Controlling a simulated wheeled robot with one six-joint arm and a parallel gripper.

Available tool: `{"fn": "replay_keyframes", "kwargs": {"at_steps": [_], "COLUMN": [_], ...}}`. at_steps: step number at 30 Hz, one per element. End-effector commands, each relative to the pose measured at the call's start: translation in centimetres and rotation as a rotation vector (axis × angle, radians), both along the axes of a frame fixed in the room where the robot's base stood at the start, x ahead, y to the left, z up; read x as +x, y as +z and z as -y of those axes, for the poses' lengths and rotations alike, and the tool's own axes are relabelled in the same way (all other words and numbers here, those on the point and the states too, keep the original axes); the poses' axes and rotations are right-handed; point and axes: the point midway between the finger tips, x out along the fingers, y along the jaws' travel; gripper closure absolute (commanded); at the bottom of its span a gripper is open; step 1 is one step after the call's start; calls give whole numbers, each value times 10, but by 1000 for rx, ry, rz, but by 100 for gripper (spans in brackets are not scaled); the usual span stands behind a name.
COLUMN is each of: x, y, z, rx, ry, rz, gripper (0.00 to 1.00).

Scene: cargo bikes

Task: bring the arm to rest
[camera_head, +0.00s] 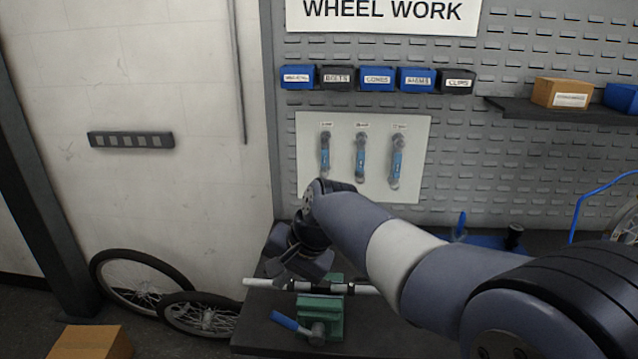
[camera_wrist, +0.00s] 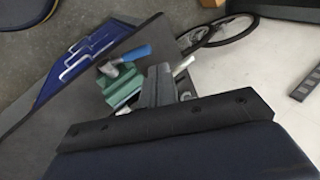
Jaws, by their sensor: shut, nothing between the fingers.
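My arm reaches across the workbench (camera_head: 262,322) from the right in the head view. My gripper (camera_head: 276,268) hangs at its end, pointing down and to the left, above the bench's left part. In the wrist view its fingers (camera_wrist: 158,84) are together with nothing held. A green vise (camera_head: 322,312) with a blue handle (camera_head: 290,323) stands on the bench just below and right of the gripper. A black and white rod (camera_head: 262,283) lies across the vise, close under the gripper; I cannot tell the exact gap. My forearm hides part of the bench.
Several blue-handled tools (camera_head: 360,158) hang on a white panel behind my arm. Small labelled bins (camera_head: 377,78) line the pegboard. Two wheels (camera_head: 140,282) lean by the wall at left, near a cardboard box (camera_head: 90,342). A blue tray (camera_wrist: 75,62) shows in the wrist view.

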Motion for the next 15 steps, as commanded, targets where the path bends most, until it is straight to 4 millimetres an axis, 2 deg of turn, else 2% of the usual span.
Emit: {"fn": "replay_keyframes", "kwargs": {"at_steps": [8,15], "x": [2,8], "y": [-10,-50], "z": [2,9], "rx": [-2,-3], "ry": [1,-2], "rz": [-2,-5], "gripper": [100,100]}}
